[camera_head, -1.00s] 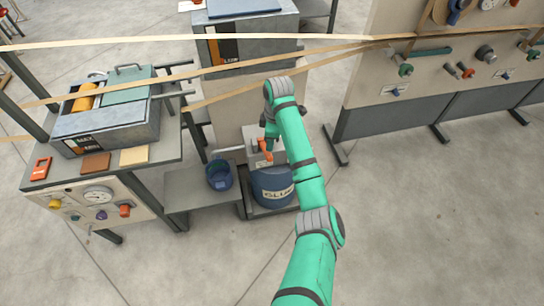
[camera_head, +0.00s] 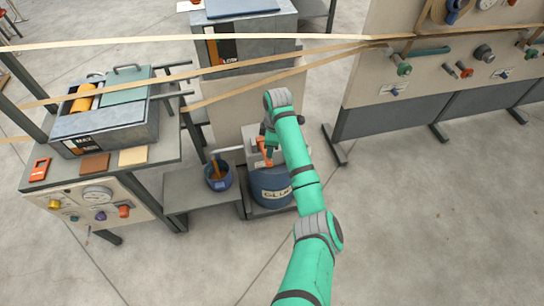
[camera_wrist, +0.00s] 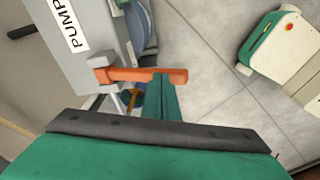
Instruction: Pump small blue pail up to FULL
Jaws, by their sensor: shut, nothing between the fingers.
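The small blue pail (camera_head: 217,180) stands on a low grey shelf beside the pump. A brown stream runs from the pump's grey spout (camera_head: 226,152) into it; how full it is I cannot read. The orange pump lever (camera_head: 267,159) is on top of a grey box above a blue glue drum (camera_head: 271,186). In the wrist view the lever (camera_wrist: 130,75) crosses near a grey box with the label PUMP (camera_wrist: 72,25). My gripper (camera_wrist: 164,97) is shut and empty, its fingertips at the lever, seemingly touching it. In the head view my arm partly hides this spot.
A bench with a grey glue box (camera_head: 105,125), sample pads and a gauge panel (camera_head: 97,205) stands left. Strips of paper run across above. A machine panel (camera_head: 440,75) stands at the back right. The floor at right is clear.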

